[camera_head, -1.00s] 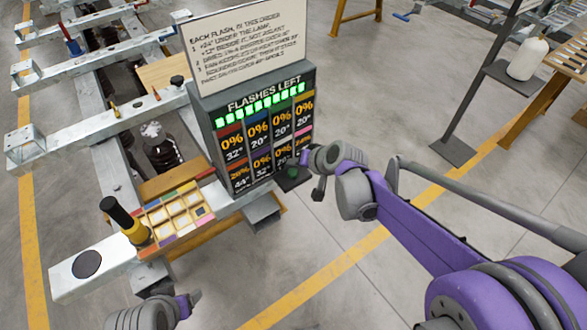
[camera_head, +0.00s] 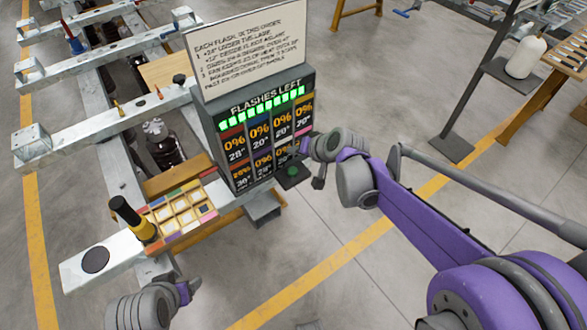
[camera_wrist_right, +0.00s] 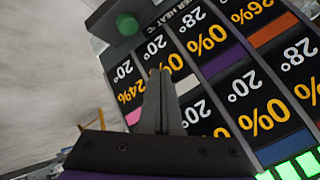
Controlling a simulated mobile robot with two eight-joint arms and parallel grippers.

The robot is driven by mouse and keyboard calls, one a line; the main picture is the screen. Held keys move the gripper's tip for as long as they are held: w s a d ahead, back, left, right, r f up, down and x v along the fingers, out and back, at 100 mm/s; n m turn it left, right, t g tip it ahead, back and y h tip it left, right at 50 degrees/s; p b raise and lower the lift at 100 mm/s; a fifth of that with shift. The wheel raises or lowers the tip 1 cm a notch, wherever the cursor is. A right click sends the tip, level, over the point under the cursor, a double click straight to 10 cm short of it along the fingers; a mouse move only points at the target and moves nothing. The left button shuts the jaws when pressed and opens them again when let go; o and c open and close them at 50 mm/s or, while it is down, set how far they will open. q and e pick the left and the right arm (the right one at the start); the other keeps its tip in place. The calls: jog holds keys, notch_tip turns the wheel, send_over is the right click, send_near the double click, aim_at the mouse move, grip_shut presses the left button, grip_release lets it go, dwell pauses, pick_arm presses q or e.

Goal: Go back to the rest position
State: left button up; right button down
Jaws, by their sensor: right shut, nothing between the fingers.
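My right gripper (camera_wrist_right: 160,100) is shut and empty in the right wrist view, its fingers pointing at the numbered display panel (camera_wrist_right: 225,75). In the head view my right gripper (camera_head: 303,146) is at the right edge of that panel (camera_head: 262,140), above a small dark box with a green button (camera_head: 292,171). The green button (camera_wrist_right: 127,25) also shows in the right wrist view, apart from the fingertips. My left gripper (camera_head: 187,291) is at the bottom left of the head view; its fingers are too hidden to tell their state.
A beam carries a tray of pale tiles (camera_head: 168,205), a black-and-yellow handled tool (camera_head: 133,219) and a black disc (camera_head: 95,260). A text board (camera_head: 250,50) stands above the panel. A stand with a white bottle (camera_head: 526,57) is at the right. Floor below the panel is clear.

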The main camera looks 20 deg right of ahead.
jog(key=s+d+n+g+h+p, duration=0.1)
jog(key=s+n+h+p, duration=0.1)
jog(key=s, duration=1.1)
jog(key=s+d+r+n+g+h+p, duration=0.1)
jog(key=s+h+p, duration=0.1)
jog(key=s, duration=1.1)
jog(key=shift+d+r+n+g, duration=0.2)
jog(key=shift+d+n+g, duration=0.1)
jog(key=shift+n+g, duration=0.1)
jog(key=shift+w+a, duration=0.1)
jog(key=shift+w, duration=0.05)
